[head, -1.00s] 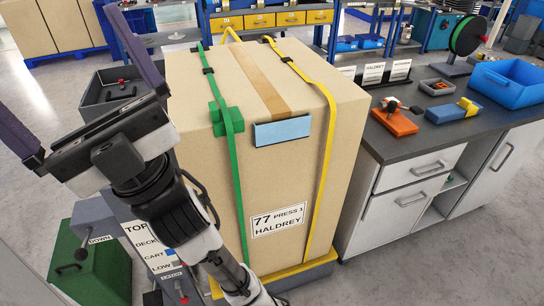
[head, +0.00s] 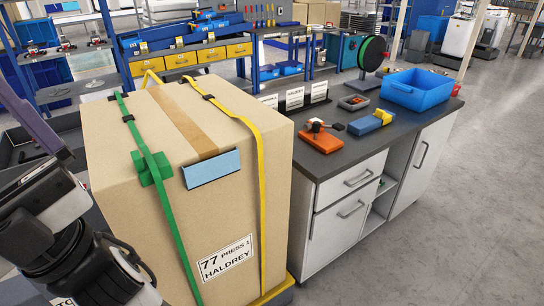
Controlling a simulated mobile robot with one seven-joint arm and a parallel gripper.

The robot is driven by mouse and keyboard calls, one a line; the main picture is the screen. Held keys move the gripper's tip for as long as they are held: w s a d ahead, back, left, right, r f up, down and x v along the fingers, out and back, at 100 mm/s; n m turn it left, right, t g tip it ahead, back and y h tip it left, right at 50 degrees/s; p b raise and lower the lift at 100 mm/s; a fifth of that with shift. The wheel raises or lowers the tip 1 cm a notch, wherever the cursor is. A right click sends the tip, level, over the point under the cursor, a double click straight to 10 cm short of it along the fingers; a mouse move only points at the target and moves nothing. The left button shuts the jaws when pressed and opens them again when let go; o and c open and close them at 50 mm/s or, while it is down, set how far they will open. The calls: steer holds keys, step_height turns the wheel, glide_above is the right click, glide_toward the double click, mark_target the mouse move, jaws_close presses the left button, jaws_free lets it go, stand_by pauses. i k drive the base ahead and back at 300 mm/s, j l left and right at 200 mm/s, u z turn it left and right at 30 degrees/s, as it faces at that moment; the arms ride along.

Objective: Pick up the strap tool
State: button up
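A small red-and-black hand tool (head: 318,127) lies on an orange block (head: 321,143) on the dark worktop at the right. It looks like the strap tool, though it is too small to be certain. My gripper (head: 28,122) is at the left edge, partly cut off. One purple finger shows at the outer end of the hand; the other is out of the picture. The finger sits wide and nothing shows in its grip. The gripper is far from the tool, with the big carton (head: 128,130) between them.
The carton has a green strap (head: 160,190) with a green buckle and a yellow strap (head: 262,190). The worktop (head: 345,165) also holds a blue-and-yellow block (head: 369,123), a blue bin (head: 417,88), a grey tray (head: 353,102) and label stands. Open floor (head: 470,210) lies at the right.

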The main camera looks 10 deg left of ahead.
mark_target(321, 131)
steer(key=i+l+z, duration=0.1)
steer(key=i, duration=0.8)
steer(key=i+l+z, duration=0.1)
steer(key=i, duration=0.75)
